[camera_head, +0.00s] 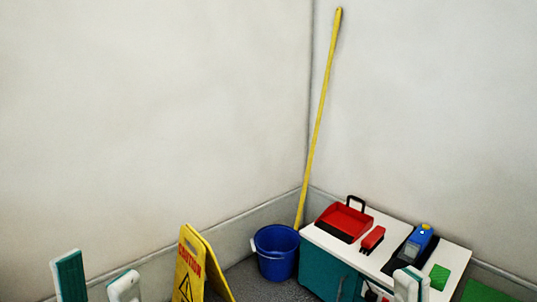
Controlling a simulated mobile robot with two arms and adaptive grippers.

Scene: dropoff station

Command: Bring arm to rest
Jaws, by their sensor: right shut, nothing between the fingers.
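My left gripper (98,284) shows at the bottom left edge. Its two white and teal fingers stand upright and apart, with nothing seen between them. My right gripper (407,286) shows as a white tip at the bottom edge, in front of the teal cabinet. It is shut and empty. Most of both grippers and the arms is cut off below the picture.
A yellow caution sign (192,264) stands right of my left gripper. A blue bucket (276,262) and a yellow pole (320,110) are in the corner. A teal cabinet (325,273) carries a red dustpan (344,221), a red brush (372,239) and a blue device (419,240).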

